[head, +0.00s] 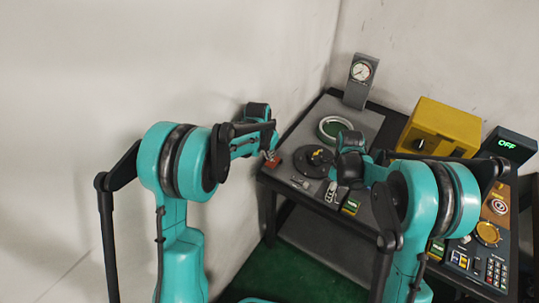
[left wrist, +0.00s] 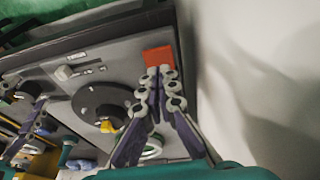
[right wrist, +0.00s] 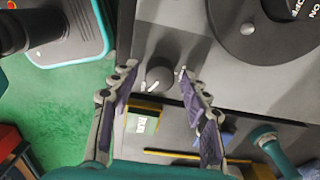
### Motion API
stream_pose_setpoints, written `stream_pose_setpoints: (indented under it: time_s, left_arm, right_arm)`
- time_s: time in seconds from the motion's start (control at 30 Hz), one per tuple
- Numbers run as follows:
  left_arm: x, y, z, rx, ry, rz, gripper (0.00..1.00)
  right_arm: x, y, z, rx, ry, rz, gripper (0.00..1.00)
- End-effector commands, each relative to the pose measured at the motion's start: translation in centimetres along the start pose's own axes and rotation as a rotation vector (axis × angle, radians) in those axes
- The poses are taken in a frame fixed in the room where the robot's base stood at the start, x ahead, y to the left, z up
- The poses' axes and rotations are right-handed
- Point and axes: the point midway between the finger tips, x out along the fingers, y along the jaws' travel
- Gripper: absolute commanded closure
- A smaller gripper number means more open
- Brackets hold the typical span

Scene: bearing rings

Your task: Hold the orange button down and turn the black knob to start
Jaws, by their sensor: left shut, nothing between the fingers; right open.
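The orange button (left wrist: 158,56) is a square block at the table's corner; it also shows in the head view (head: 272,161). My left gripper (left wrist: 161,74) is shut and empty, its fingertips at the button's edge. I cannot tell whether they press it. The black knob (right wrist: 160,76), round with a white mark, sits on the grey panel near its front edge in the right wrist view. My right gripper (right wrist: 157,71) is open, with one finger on each side of the knob. Contact with the knob is unclear. In the head view my right arm largely hides the knob.
A black disc (head: 318,166) with a lettered plate stands beside the button and knob. A metal ring (head: 321,130) lies behind it. A gauge (head: 361,72), a yellow box (head: 440,120) and a display reading OFF (head: 508,143) are farther back.

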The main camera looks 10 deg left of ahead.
Motion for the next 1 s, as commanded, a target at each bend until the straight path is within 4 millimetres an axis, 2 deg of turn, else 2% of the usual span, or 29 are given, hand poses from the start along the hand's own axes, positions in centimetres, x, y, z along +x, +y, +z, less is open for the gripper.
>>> stream_pose_setpoints:
  time_s: [0.43, 1.0]
  left_arm:
    - [0.1, 0.0, 0.0, 0.000, 0.000, 0.000, 1.00]
    - [1.7, 0.0, 0.4, 0.000, 0.000, 0.000, 1.00]
  right_arm:
    - [0.0, 0.0, 0.0, 0.000, 0.000, 0.000, 0.53]
    - [0.0, 0.0, 0.0, 0.000, 0.000, 0.000, 0.53]
